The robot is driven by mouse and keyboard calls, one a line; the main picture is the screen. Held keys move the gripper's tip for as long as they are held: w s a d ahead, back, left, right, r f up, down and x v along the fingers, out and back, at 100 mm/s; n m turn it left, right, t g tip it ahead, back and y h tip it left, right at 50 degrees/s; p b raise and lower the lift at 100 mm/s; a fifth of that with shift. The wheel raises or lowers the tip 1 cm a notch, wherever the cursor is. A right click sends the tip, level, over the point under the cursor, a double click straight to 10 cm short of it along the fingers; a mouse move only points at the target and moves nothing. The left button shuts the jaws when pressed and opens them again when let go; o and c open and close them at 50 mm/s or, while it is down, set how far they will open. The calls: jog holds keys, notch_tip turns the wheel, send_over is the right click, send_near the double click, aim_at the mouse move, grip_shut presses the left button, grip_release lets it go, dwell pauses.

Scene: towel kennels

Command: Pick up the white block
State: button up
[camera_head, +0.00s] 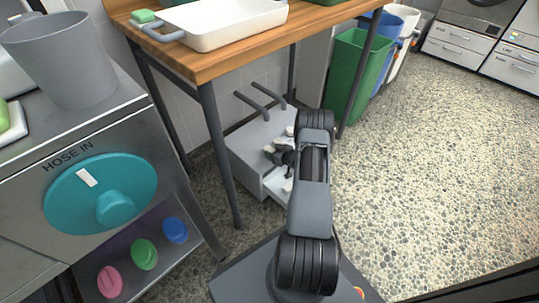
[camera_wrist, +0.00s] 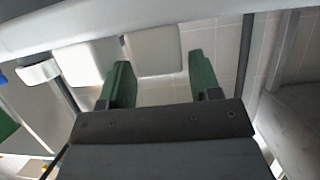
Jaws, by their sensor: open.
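My gripper (camera_head: 279,154) reaches low under the wooden table, beside a pale grey-white low unit (camera_head: 252,143); my arm hides part of it. In the wrist view, my gripper (camera_wrist: 162,82) has its two green fingers apart, with wall tiles and part of a white block showing between them. That white block (camera_wrist: 154,50) lies just beyond the fingertips, and a second white block (camera_wrist: 85,62) is to its left. A smaller whitish piece (camera_wrist: 40,72) is at the far left. In the head view, small whitish pieces (camera_head: 288,185) show around the gripper. I cannot tell which is the task's block.
The wooden table (camera_head: 225,62) overhangs the spot, with a dark leg (camera_head: 216,150) close to the left. A white tray (camera_head: 235,28) is on top. A green bin (camera_head: 348,72) stands behind to the right. A teal-dial machine (camera_head: 90,170) is at left. Floor at right is clear.

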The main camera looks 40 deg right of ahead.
jog(key=x, duration=0.2)
jog(key=shift+w+a+f+b, duration=0.1)
jog(key=shift+w+f+b, duration=0.05)
jog(key=shift+w+b, duration=0.2)
jog(key=c, duration=1.1)
